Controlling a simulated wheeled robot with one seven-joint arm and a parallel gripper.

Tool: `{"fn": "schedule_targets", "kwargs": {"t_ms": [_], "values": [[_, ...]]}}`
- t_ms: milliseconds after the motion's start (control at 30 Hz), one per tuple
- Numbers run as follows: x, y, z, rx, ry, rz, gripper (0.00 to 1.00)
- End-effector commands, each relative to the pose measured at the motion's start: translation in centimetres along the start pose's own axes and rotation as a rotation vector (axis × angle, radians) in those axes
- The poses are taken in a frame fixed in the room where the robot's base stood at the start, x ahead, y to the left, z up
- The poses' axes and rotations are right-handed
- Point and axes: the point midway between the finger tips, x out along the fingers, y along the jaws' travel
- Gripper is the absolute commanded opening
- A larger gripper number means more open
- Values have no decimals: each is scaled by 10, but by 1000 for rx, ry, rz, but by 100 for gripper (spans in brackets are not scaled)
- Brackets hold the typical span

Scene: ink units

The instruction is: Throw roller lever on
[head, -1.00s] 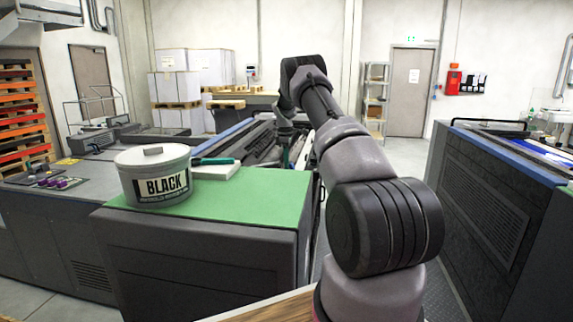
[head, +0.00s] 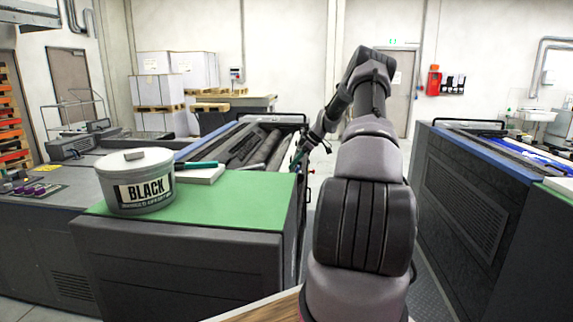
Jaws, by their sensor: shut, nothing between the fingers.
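The ink unit (head: 262,124) with dark rollers lies open beyond the green top, left of my arm. My gripper (head: 303,152) is small and dark at the roller bed's right end, pointing down and left. It looks shut and holds nothing that I can see. A thin greenish part shows close by it. I cannot make out the roller lever for certain, nor whether my gripper touches anything there. My arm rises in front of the aisle and hides part of the area behind it.
A grey ink tin marked BLACK (head: 136,182) stands on the green top (head: 230,205), beside a white pad (head: 201,174) with a teal-handled tool (head: 197,165). A second dark unit (head: 477,185) stands at right, across a narrow aisle. Pallets of boxes (head: 160,92) stand behind.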

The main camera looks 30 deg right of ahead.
Motion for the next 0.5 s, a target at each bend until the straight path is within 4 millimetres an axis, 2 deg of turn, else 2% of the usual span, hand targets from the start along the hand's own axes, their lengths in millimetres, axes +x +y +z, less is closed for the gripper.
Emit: {"fn": "schedule_targets", "kwargs": {"t_ms": [500], "values": [[-7,0,20,2,-5,0,0]]}}
